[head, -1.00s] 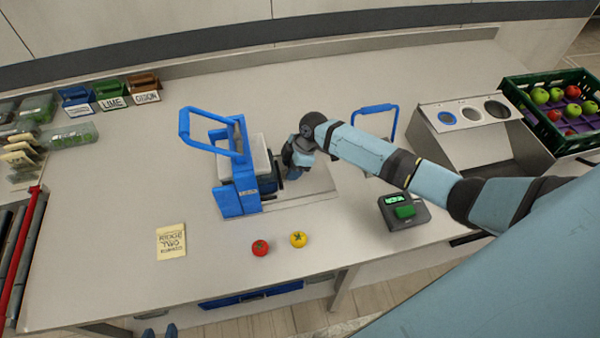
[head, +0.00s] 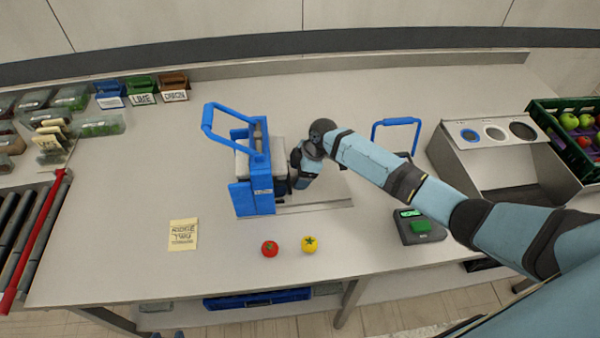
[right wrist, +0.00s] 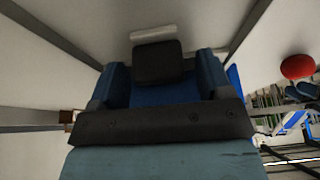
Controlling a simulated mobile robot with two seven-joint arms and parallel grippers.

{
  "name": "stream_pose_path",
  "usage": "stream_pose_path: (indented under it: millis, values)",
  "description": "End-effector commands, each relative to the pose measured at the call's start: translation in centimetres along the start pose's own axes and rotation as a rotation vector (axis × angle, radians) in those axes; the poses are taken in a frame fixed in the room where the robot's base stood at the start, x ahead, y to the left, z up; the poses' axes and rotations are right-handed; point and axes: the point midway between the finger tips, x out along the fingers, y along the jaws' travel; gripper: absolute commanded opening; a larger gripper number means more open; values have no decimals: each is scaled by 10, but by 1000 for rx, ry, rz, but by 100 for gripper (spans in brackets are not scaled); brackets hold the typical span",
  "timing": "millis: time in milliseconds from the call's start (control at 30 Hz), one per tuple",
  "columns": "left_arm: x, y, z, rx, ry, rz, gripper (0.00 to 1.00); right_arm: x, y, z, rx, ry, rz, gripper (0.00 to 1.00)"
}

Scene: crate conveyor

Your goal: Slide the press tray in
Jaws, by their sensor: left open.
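The blue press (head: 252,197) stands upright on the bench, left of the middle, with its hooped lever raised to the left. Its metal base plate (head: 318,206) runs out to the right. A pale block (head: 275,149) and a dark blue part show beside the post; I cannot tell which is the tray. My right gripper (head: 298,170) is low at the press's right side, against or close to that part. Its fingertips are hidden. The right wrist view shows a dark block (right wrist: 158,64) and a pale bar. My left gripper (head: 168,334) shows only as tips at the bottom edge, open, away from the press.
A red tomato (head: 270,249) and a yellow one (head: 310,244) lie in front of the press, near a note (head: 183,234). A scale (head: 418,227) and another blue hoop handle (head: 396,122) are to the right. Labelled bins (head: 142,91) stand at back left.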

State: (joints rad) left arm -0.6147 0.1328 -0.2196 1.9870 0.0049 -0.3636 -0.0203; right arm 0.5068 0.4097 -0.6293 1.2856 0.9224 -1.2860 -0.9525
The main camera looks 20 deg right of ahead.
Motion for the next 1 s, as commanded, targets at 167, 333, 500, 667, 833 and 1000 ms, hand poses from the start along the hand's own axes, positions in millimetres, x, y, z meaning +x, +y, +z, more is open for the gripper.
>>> stream_pose_path:
  millis: [167,333,500,667,833,1000]
  values:
    - [-1,1,3,-2,-5,1,43,-6,1,1,0,-1,1,72]
    - [1,2,9,-3,-8,2,43,-32,1,1,-2,-2,4,72]
    - [4,2,14,-4,-10,4,43,-72,1,1,-2,-2,4,72]
    - [6,4,18,-5,-12,8,43,-106,1,0,-2,-1,4,72]
    - [8,5,19,-4,-12,10,43,-128,1,-1,-2,-2,1,72]
    - [9,5,17,-3,-8,11,43,-137,0,-1,-1,-1,-1,72]
